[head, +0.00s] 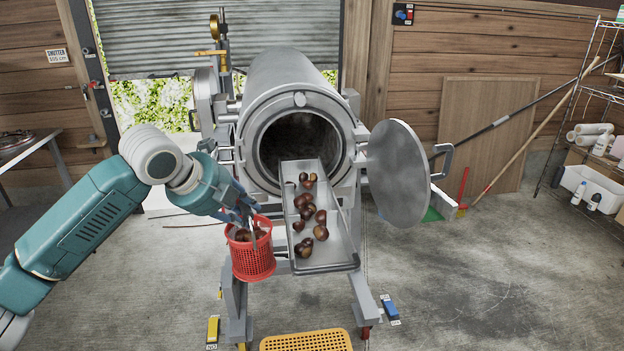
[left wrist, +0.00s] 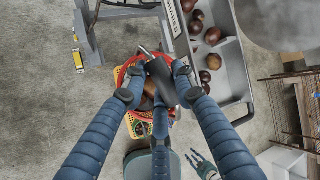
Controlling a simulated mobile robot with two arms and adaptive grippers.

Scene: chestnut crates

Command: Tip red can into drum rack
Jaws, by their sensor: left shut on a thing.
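The red can (head: 253,258) is a perforated red basket with chestnuts inside, held nearly upright just left of the rack. My left gripper (head: 240,217) is shut on it at its top. In the left wrist view the fingers (left wrist: 160,85) close over a grey bar across the red can (left wrist: 122,75), hiding much of its inside. The drum rack (head: 333,255) is a grey metal tray sloping out of the open drum (head: 298,145), with several chestnuts (head: 305,207) lying in it. The rack also shows in the left wrist view (left wrist: 232,75). My right gripper shows in the left wrist view (left wrist: 201,165), its fingers spread.
The round drum door (head: 399,173) stands open to the right of the rack. A yellow perforated crate (head: 307,341) is on the floor below. A wire shelf (head: 600,75) and leaning poles are at the right.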

